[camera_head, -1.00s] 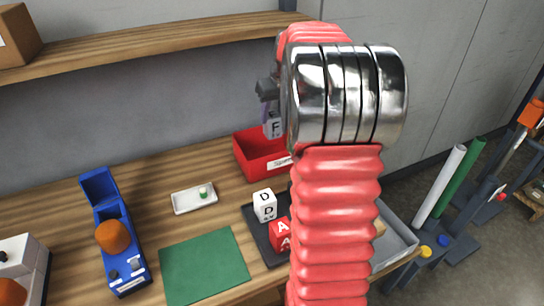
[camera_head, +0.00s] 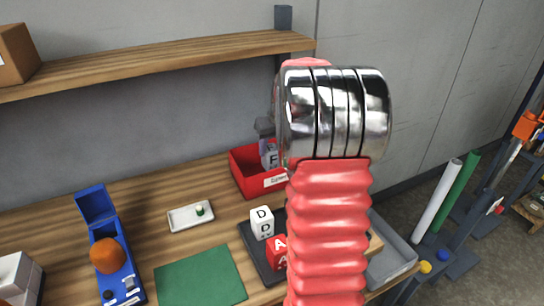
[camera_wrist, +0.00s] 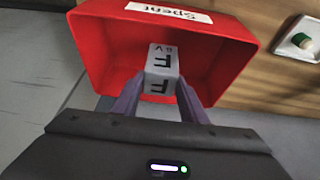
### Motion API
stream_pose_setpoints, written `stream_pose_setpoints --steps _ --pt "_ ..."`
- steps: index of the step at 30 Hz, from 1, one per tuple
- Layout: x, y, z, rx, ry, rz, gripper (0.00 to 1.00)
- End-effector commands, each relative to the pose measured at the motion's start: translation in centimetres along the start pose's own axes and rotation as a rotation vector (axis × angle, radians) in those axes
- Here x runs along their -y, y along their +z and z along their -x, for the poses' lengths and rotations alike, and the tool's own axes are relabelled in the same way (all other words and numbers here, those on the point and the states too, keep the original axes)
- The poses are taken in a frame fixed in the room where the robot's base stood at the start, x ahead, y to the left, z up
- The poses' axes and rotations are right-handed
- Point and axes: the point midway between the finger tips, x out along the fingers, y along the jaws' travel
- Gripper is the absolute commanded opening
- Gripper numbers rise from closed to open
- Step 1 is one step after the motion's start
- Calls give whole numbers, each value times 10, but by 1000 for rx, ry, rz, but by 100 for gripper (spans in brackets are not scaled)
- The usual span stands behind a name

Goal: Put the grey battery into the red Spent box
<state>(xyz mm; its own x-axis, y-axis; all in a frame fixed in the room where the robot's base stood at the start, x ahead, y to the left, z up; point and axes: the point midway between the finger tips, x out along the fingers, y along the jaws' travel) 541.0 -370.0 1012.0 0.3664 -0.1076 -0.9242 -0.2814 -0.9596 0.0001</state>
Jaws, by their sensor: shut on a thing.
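The grey battery (camera_wrist: 162,62), a block marked F and 9V, is held between the two fingers of my gripper (camera_wrist: 162,95) in the wrist view. My gripper is shut on it. The red Spent box (camera_wrist: 92,50) lies beneath and around the battery in that view, its white label upside down at the top. In the head view the battery (camera_head: 270,157) shows at the opening of the red box (camera_head: 246,172), partly inside its outline. My gripper (camera_head: 266,138) is partly hidden by my own arm there. I cannot tell whether the battery touches the box floor.
A black tray (camera_head: 252,240) holds a white D block (camera_head: 262,222) and a red A block (camera_head: 277,251). A wooden shelf (camera_head: 160,60) runs above. A blue device (camera_head: 117,270) stands at left.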

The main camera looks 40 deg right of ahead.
Motion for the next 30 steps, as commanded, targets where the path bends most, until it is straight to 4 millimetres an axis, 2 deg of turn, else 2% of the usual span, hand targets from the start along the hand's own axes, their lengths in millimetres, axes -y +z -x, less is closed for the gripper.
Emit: stream_pose_setpoints --steps 5,13,25,26,30 --pt "0 2 -4 0 0 -1 2" --pt "-1 13 -32 -1 1 -1 2" --pt "-1 14 -35 -2 2 -2 2" --pt "-1 15 -36 0 1 -2 40" --pt "-1 15 -36 0 1 -2 50"
